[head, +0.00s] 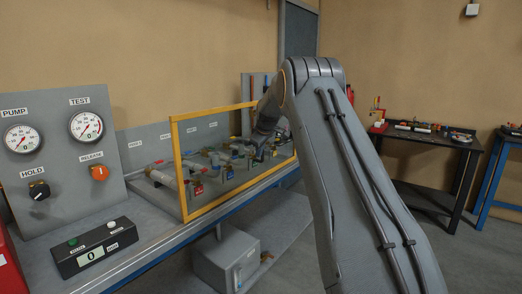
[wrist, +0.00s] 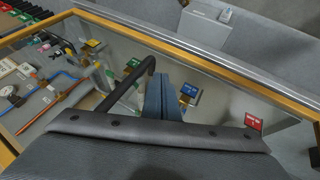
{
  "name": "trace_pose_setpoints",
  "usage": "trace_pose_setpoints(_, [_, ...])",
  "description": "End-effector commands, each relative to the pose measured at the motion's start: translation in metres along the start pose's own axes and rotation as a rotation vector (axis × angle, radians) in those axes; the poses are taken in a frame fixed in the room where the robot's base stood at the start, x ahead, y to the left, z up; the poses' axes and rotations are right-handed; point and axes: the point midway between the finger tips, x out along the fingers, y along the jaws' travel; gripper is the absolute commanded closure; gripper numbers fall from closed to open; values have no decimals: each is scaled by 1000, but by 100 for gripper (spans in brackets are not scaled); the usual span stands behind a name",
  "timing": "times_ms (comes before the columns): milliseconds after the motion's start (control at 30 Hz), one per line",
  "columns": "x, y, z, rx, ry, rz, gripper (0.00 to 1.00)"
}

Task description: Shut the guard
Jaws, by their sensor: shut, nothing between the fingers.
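The guard (head: 178,170) is a clear panel in a yellow frame, standing about upright along the front of the bench. Valves and pipes show through it. In the wrist view its yellow frame (wrist: 215,61) runs across the picture, with the pane between its rails. My gripper (wrist: 162,98) is shut and empty, its two blue-grey fingers together over the pane area. A dark curved bar (wrist: 131,86) is beside the fingers; I cannot tell what it belongs to. In the head view my gripper (head: 262,141) is partly hidden by my arm, near the guard's right part. Contact with the guard is unclear.
A gauge panel (head: 65,150) stands left of the guard, with a black counter box (head: 95,246) in front of it. A grey box (head: 226,258) sits below the bench. A dark table (head: 425,138) with tools stands at the right. Floor shows between the bench and that table.

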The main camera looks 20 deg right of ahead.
Motion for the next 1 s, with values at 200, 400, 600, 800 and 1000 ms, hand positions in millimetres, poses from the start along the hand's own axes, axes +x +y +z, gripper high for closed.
trace_pose_setpoints(200, [-32, -11, -5, -3, 3, -2, 100])
trace_pose_setpoints(400, [-66, -15, -9, -7, 6, -4, 100])
trace_pose_setpoints(600, [-92, -13, -7, -5, 5, -4, 100])
trace_pose_setpoints(800, [-102, -13, -5, -4, 2, -6, 100])
trace_pose_setpoints(1000, [-103, -15, -5, -1, 1, -8, 100])
